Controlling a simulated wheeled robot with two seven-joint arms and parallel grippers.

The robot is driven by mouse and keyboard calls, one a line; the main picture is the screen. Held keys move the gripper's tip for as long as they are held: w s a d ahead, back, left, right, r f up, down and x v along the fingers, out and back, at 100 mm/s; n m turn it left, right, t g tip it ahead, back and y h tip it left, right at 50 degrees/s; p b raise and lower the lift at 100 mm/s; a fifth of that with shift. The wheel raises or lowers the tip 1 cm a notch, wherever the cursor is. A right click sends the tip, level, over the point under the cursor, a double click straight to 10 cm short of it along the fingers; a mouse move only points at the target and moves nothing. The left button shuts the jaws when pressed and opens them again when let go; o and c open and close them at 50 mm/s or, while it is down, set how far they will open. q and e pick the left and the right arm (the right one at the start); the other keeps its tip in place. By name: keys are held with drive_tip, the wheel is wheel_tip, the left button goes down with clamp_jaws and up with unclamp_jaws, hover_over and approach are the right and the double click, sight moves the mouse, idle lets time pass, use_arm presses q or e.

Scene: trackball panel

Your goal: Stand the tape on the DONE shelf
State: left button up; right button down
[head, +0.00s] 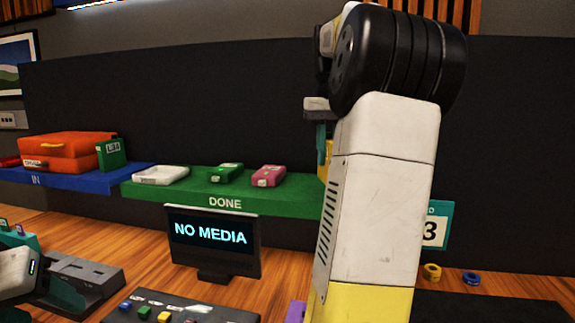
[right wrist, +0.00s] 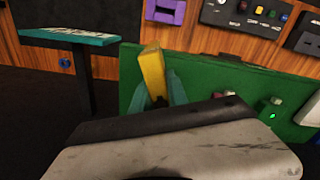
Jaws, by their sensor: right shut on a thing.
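The yellow tape (right wrist: 152,72) is upright between the teal fingers of my right gripper (right wrist: 158,92), which is shut on it. In the head view my right gripper (head: 321,140) is partly hidden behind my arm, and only a sliver of the yellow tape (head: 323,172) shows below it. The green DONE shelf (head: 205,203) is at the middle left; the tape is by its right end. In the right wrist view the shelf (right wrist: 128,75) lies behind and right of the tape; contact cannot be told. My left gripper (head: 62,293) is at the lower left, its jaw state unclear.
White (head: 160,175), green (head: 226,173) and pink (head: 268,176) cases lie on the DONE shelf. The blue IN shelf (head: 70,181) holds orange cases and a green one. A NO MEDIA screen (head: 212,236) stands below. The shelf's right end looks bare beside my arm.

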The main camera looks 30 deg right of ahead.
drive_tip(key=shift+w+d+f, duration=0.4)
drive_tip(key=shift+w+f, duration=0.3)
drive_tip(key=shift+w, duration=0.25)
drive_tip(key=shift+w+d+f, duration=0.35)
drive_tip(key=shift+w+f, duration=0.3)
drive_tip(key=shift+w, duration=0.35)
drive_tip(key=shift+w+d+f, duration=0.4)
drive_tip(key=shift+w+f, duration=0.3)
drive_tip(key=shift+w, duration=0.25)
drive_tip(key=shift+f, duration=0.1)
drive_tip(key=c, duration=1.3)
unclamp_jaws()
wheel_tip(320, 180, up, 8)
drive_tip(key=shift+f, duration=0.15)
